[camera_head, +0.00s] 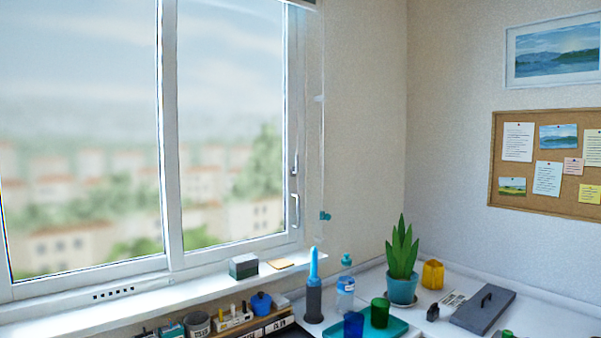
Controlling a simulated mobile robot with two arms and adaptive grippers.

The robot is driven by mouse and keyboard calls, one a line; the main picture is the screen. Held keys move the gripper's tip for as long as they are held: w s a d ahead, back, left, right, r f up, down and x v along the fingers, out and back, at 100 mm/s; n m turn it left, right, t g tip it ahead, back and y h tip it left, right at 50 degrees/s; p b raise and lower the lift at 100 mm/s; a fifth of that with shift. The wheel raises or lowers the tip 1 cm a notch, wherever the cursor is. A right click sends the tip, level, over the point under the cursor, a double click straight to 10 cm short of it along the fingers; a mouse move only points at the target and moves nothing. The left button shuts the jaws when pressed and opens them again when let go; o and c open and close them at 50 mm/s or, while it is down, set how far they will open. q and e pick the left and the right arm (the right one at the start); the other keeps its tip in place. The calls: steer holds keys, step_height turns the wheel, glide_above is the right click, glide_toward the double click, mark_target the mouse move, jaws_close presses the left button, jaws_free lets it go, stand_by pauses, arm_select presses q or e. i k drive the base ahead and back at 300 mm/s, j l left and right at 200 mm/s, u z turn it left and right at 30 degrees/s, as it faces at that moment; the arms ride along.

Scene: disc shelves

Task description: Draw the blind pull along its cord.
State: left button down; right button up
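A small teal piece (325,215), which looks like the blind pull, hangs against the wall just right of the window frame. A thin pale cord (322,150) runs up from it towards the dark blind edge (301,2) at the top of the view. A small white bit (319,98) sits higher along the cord; I cannot tell what it is. Neither of my grippers is in view.
The white windowsill (190,290) holds a grey box. Below the pull stand a blue-topped tool in a grey holder (313,300), a teal-capped bottle (346,290), cups on a teal tray, and a potted plant (402,285). The wall around the pull is clear.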

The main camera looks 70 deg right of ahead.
mark_target(328, 217)
steer(key=l+z, duration=0.15)
steer(key=z, duration=1.6)
steer(key=k+l, duration=0.05)
